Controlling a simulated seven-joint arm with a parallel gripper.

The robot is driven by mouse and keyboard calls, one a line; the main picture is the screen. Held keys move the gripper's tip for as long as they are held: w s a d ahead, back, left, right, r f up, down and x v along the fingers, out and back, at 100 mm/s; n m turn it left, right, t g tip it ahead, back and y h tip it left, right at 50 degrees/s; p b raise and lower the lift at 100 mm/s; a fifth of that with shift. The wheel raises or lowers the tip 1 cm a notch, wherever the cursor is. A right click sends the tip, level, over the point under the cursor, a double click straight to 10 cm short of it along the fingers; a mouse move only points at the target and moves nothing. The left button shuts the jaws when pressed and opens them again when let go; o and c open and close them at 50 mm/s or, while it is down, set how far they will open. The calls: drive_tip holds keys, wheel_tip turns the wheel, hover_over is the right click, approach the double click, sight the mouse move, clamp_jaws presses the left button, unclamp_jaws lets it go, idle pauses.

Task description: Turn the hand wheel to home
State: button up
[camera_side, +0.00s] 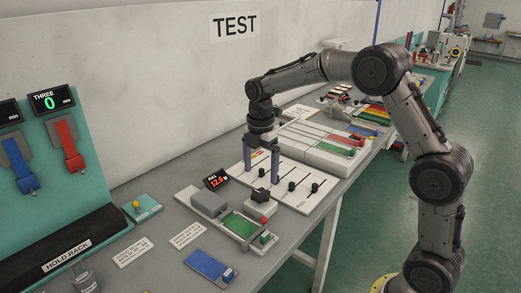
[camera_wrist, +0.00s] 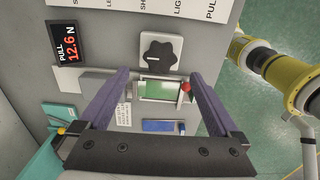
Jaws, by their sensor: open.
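The hand wheel (camera_wrist: 160,50) is a black lobed knob on a pale block. In the wrist view it lies beyond my fingertips at the upper middle. In the side view the wheel (camera_side: 261,195) sits just below my gripper. My gripper (camera_side: 261,175) points down, its two purple fingers apart and empty. In the wrist view my gripper (camera_wrist: 158,75) frames the space just short of the wheel, with no contact visible. Its fingers hide parts of the bench device. A home mark is too small to make out.
A display (camera_wrist: 67,44) beside the wheel reads "PULL 12.6 N" in red. A green panel (camera_wrist: 160,90) and a red knob (camera_wrist: 186,87) are close by. In the side view, a slider board (camera_side: 315,187) with black knobs stands behind the wheel. A blue block (camera_side: 210,265) lies in front.

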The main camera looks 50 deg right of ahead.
wheel_tip(320, 180, up, 7)
idle(0.3)
drive_tip(key=s+a+r+m+t, duration=0.2)
drive_tip(key=s+r, duration=0.3)
drive_tip(key=s, duration=0.3)
drive_tip(key=s+a+r+m+t, duration=0.1)
drive_tip(key=s+a+r+t, duration=0.1)
drive_tip(key=s+r, duration=0.5)
drive_tip(key=s+a+f+m+t, duration=0.1)
drive_tip(key=s+f+m, duration=1)
drive_tip(key=s+m, duration=0.2)
drive_tip(key=shift+s+a+f+m+t, duration=0.15)
drive_tip(key=shift+s+a+m+t, duration=0.15)
drive_tip(key=shift+m, duration=0.8)
